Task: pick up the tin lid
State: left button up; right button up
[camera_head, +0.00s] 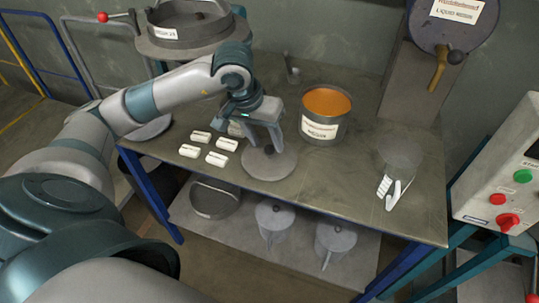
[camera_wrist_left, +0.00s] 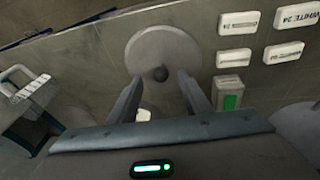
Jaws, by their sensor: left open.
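The tin lid (camera_head: 270,164) is a flat grey disc with a dark knob, lying on the table in front of the orange-filled tin. It also shows in the left wrist view (camera_wrist_left: 165,45), with its knob (camera_wrist_left: 161,74) between my fingertips in the picture. My left gripper (camera_head: 262,143) is open and points down over the lid, its fingers on either side of the knob. It also shows in the left wrist view (camera_wrist_left: 160,82). I cannot tell whether the fingers touch the lid. My right gripper is not in view.
The labelled tin (camera_head: 325,129) stands behind the lid. Several white label blocks (camera_head: 217,159) lie to its left. A grey jug (camera_head: 402,160) with a white handle stands at the right. A control box (camera_head: 507,170) is beyond the table's right edge. The table between lid and jug is clear.

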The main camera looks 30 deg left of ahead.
aim_at(269, 153)
pick_arm(q)
jog(key=shift+x, duration=1.45)
grip_shut()
